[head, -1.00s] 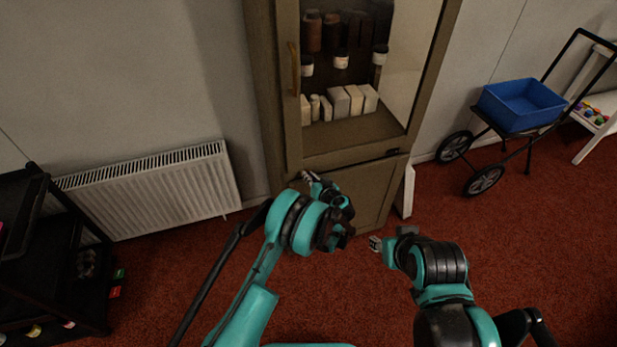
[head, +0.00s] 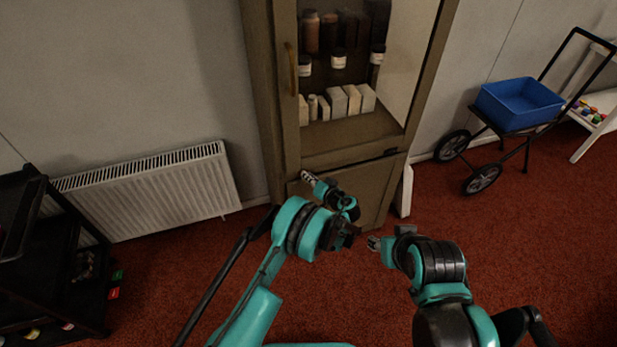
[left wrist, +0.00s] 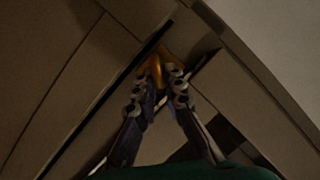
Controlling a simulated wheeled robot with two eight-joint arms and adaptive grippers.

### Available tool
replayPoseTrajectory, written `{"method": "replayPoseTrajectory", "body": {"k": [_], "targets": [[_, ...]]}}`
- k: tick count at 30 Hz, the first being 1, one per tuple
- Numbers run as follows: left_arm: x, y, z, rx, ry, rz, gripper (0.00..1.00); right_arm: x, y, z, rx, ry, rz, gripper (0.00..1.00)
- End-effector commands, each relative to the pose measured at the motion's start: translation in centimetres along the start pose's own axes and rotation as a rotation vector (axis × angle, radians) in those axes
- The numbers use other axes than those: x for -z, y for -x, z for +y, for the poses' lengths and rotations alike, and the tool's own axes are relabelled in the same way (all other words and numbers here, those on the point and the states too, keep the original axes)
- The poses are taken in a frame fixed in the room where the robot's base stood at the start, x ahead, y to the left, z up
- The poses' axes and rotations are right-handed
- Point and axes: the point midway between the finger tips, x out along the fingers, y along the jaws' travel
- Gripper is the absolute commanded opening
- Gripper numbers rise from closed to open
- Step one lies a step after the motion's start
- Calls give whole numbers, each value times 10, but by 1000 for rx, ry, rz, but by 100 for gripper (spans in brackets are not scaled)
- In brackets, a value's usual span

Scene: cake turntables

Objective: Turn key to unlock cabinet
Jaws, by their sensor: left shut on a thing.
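The tall brown cabinet (head: 262,95) stands in the middle of the head view, with a glazed upper part and a solid lower door (head: 365,190). My left gripper (head: 308,178) is at the left side of the cabinet front, near the top of the lower door. In the left wrist view, my left gripper (left wrist: 163,82) is shut on a small golden key (left wrist: 156,66) at a dark seam of the cabinet. The fingers hide part of the key, and the lock is not clear. My right gripper (head: 374,243) hangs in front of the cabinet base, away from it; its jaws are too small to judge.
A radiator (head: 150,190) is on the wall at left, with a black shelf cart (head: 50,265) before it. A blue bin (head: 520,103) on a wheeled trolley is at right. Bottles and boxes (head: 345,100) stand behind the glass. Red carpet is clear at lower right.

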Motion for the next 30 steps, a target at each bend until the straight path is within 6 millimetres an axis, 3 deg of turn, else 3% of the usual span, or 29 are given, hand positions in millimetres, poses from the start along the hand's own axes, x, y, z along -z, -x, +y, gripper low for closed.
{"method": "replayPoseTrajectory", "body": {"k": [1, 2, 3, 4, 16, 30], "targets": [[0, 0, 0, -1, 1, -1, 0, 0, 0, 0, 0, 0, 0, 40], [0, 0, 0, -1, 1, -1, 17, 0, 0, 0, 0, 0, 0, 40], [0, 0, 0, -1, 1, -1, 28, 0, 0, 0, 0, 0, 0, 40], [0, 0, 0, -1, 1, -1, 31, 0, 0, 0, 0, 0, 0, 40], [1, 9, 1, -2, 1, 1, 31, 0, 0, 0, 0, 0, 0, 40], [0, 102, 1, -3, 0, 1, 31, 0, 0, 0, 0, 0, 0, 40]]}}
